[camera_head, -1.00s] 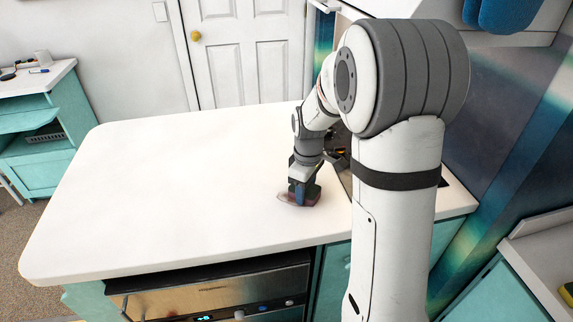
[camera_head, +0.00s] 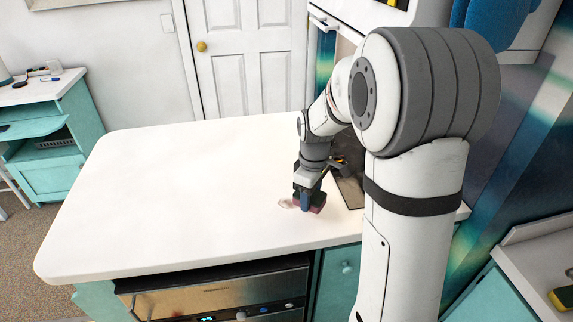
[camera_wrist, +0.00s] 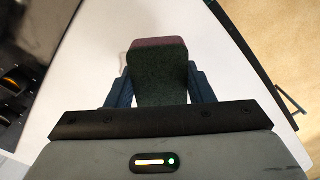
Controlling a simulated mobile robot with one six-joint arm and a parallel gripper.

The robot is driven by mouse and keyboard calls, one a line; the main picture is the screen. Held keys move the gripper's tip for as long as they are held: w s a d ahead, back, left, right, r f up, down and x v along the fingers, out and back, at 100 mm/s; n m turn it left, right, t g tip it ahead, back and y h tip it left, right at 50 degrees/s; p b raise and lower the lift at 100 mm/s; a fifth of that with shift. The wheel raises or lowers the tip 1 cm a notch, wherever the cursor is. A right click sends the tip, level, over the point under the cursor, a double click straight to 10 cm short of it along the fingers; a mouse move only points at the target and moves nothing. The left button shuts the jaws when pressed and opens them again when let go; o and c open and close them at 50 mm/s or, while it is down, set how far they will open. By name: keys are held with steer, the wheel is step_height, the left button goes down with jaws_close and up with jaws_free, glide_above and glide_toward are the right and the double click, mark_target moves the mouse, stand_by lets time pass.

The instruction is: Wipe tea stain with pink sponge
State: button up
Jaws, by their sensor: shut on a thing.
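My gripper (camera_head: 309,190) is shut on the pink sponge (camera_head: 318,203) near the right part of the white counter (camera_head: 180,190). In the wrist view the sponge (camera_wrist: 158,75) sits between the two blue fingers, with a dark green face towards the camera and a pinkish end. I cannot tell whether the sponge touches the counter. The tea stain (camera_head: 287,203) is a faint brownish mark just left of the sponge in the head view. The sponge may hide part of it. In the wrist view the stain is not clearly seen.
A dark cooktop (camera_head: 347,185) lies right of my gripper, partly hidden by my arm. An oven (camera_head: 225,295) is under the counter's front edge. A yellow and green sponge (camera_head: 563,298) lies on a surface at the lower right. The counter's left side is clear.

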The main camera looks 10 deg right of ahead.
steer(key=shift+r+p, duration=0.9)
steer(key=shift+r, duration=0.7)
steer(key=shift+w, duration=0.15)
